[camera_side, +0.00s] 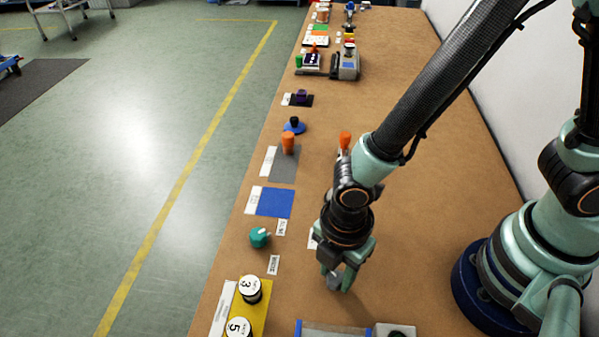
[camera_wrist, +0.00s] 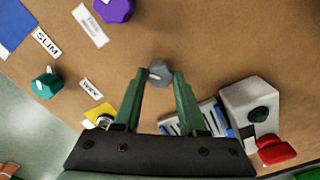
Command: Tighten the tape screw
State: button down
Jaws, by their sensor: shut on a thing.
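A grey knob-like screw (camera_wrist: 160,73) sits between the fingertips of my gripper (camera_wrist: 160,80) in the wrist view. In the side view my gripper (camera_side: 339,283) points down with its fingers closed on the grey knob (camera_side: 333,281), low over the brown bench. A teal knob with a white mark (camera_side: 260,237) stands to the left, also in the wrist view (camera_wrist: 46,84). A purple knob (camera_wrist: 114,9) is at the wrist view's top edge, beside a white label (camera_wrist: 90,26); my arm hides it in the side view. I cannot read which knob is marked as the tape screw.
Numbered black-and-white spools (camera_side: 250,289) stand on a yellow plate at the lower left. A grey box with a green button and red part (camera_wrist: 250,108) lies right of my gripper. A blue square (camera_side: 275,203) and orange-handled tools (camera_side: 288,143) are farther back.

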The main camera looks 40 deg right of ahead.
aim_at(336, 275)
jog(key=m, duration=0.5)
jog(key=shift+m, duration=0.4)
jog(key=m, duration=0.6)
dwell(0.4)
jog(key=shift+c, duration=2.3)
grip_release()
jog(key=shift+r, duration=0.1)
notch_tip(336, 275, up, 12)
jog(key=shift+w+d, duration=0.1)
